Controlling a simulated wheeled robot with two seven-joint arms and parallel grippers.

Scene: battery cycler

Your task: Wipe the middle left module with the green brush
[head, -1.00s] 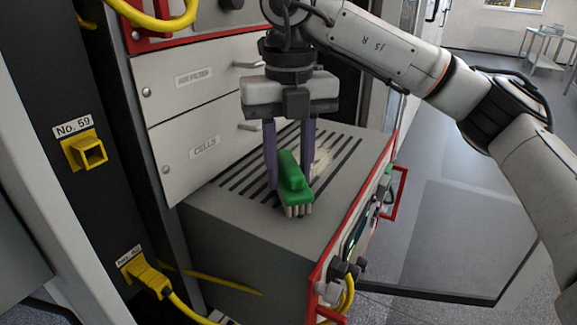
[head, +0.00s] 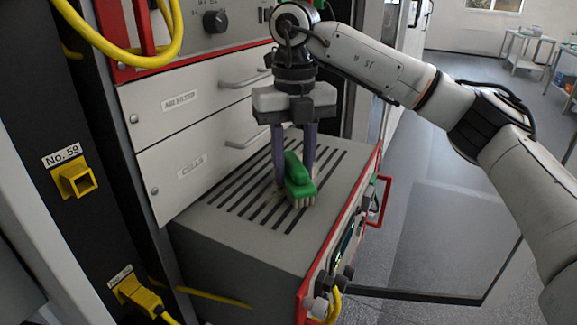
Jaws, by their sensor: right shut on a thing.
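A grey module (head: 235,258) with a slotted top and a red-edged front is pulled out of the rack in the head view. My right gripper (head: 296,175) points down over its top and is shut on the green brush (head: 297,175). The brush's pale bristles face down at the slotted top, near its middle; they appear to touch it. My left gripper is not in view.
Two light drawer fronts (head: 190,170) with handles sit behind the module. Yellow sockets (head: 76,180) are on the dark post at left, and a yellow cable (head: 150,50) hangs at top left. A red handle (head: 380,200) sticks out from the module's front. Open floor lies to the right.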

